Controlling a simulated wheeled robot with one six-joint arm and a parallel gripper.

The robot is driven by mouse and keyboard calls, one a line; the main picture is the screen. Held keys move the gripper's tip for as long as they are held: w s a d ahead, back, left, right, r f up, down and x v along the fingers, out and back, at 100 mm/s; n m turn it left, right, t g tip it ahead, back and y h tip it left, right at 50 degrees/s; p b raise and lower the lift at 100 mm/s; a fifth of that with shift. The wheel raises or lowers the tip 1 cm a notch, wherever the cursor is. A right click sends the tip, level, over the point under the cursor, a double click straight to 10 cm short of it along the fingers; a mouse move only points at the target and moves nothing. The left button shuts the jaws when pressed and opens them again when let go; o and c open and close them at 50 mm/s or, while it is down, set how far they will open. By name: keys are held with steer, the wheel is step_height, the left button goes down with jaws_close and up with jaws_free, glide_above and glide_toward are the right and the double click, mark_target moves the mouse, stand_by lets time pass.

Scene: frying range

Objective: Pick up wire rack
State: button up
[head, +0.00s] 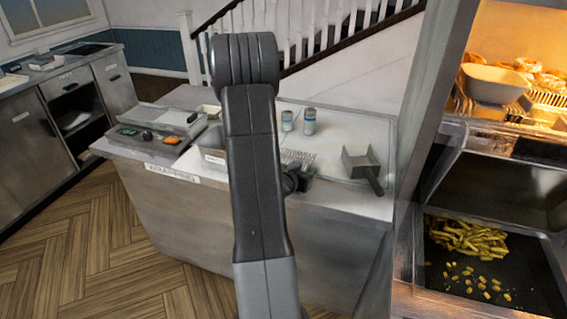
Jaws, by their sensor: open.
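A small wire rack (298,156) appears to lie on the grey counter (335,196), just right of my arm. Only part of it shows; my arm and gripper cover the rest. My gripper (303,180) is at the near side of the rack, low over the counter. It is open, with nothing seen between its fingers. I cannot tell whether it touches the rack.
Two cans (309,121) stand behind the rack. A metal scoop (362,168) lies to its right. A device with coloured buttons (146,136) sits at the counter's left. A lit cabinet at right holds a white bowl (495,83) and fries (466,236) below.

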steer(key=shift+x, duration=0.95)
jaws_close()
stand_by(0.7)
